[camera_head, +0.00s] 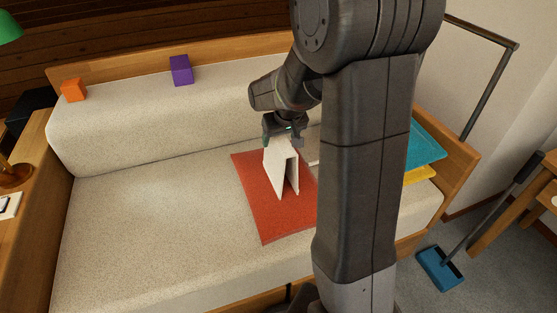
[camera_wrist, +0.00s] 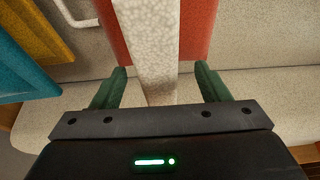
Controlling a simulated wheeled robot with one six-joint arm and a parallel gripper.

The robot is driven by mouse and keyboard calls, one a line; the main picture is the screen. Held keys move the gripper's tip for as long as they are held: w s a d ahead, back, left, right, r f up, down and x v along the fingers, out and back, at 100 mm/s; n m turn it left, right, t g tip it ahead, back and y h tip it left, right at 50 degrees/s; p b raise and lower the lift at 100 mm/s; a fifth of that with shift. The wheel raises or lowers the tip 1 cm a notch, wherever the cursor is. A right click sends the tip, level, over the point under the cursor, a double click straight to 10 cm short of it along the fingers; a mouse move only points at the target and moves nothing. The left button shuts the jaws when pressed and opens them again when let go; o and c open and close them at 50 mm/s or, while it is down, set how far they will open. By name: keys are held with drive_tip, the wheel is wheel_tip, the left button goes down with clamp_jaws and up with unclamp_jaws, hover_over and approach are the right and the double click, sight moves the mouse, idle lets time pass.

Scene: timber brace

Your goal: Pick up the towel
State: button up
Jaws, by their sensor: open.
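The white towel (camera_head: 280,172) stands folded like a tent on a red mat (camera_head: 255,210) on the sofa seat. My gripper (camera_head: 282,137) is at its top edge. In the wrist view, the towel (camera_wrist: 154,45) runs as a pale textured strip between the two green fingers of my gripper (camera_wrist: 160,85). The fingers are open, with a gap on each side of the strip. The red mat (camera_wrist: 195,35) shows beneath it. My arm hides the mat's right part in the head view.
The beige sofa (camera_head: 130,235) is clear left of the mat. A purple block (camera_head: 181,70) and an orange block (camera_head: 73,90) sit on the backrest. Teal (camera_head: 427,145) and yellow (camera_head: 420,174) pieces lie at the right armrest. A blue broom head (camera_head: 440,268) is on the floor.

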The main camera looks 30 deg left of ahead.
drive_tip(key=shift+x, duration=1.55)
drive_tip(key=shift+w, duration=0.1)
drive_tip(key=shift+f+b, duration=0.2)
drive_tip(key=shift+b, duration=0.2)
drive_tip(key=c, duration=1.4)
